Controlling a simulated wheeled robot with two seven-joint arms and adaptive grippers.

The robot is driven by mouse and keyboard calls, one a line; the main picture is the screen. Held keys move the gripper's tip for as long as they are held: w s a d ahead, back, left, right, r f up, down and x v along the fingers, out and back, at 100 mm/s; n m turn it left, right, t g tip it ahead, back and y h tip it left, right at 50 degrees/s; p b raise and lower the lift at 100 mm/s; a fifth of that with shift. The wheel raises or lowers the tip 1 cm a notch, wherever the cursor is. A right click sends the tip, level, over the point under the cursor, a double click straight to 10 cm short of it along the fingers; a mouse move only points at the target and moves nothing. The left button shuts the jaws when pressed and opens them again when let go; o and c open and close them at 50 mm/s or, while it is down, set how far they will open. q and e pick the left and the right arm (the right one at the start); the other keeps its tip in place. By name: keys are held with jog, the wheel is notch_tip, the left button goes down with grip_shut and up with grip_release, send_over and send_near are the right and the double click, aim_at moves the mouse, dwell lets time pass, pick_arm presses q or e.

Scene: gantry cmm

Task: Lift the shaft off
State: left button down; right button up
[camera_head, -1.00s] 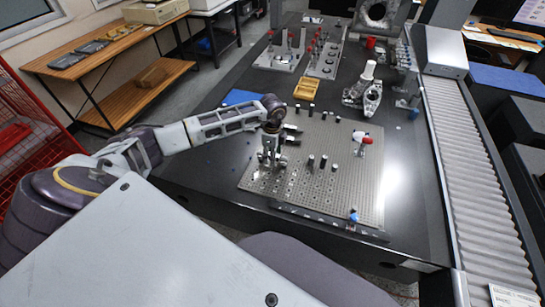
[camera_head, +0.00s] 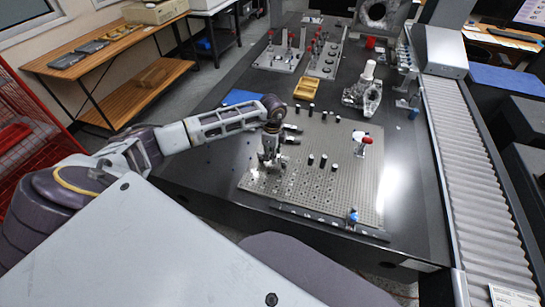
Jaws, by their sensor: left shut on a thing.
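My left gripper (camera_head: 268,163) points down over the left part of the grey perforated plate (camera_head: 310,195). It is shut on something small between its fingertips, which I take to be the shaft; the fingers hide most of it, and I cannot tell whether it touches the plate. Several short dark posts with light tops stand upright on the plate, among them a pair (camera_head: 317,161) right of the gripper. My right gripper does not show.
A red and white piece (camera_head: 361,140) stands at the plate's right, and a small blue-topped piece (camera_head: 352,216) at its front edge. A yellow tray (camera_head: 293,102), a metal casting (camera_head: 366,93) and racks of probes (camera_head: 325,55) lie behind. A ribbed cover (camera_head: 470,170) runs along the right.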

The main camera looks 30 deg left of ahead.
pick_arm(q)
jog(key=shift+r, duration=0.1)
notch_tip(320, 180, up, 10)
dwell(0.9)
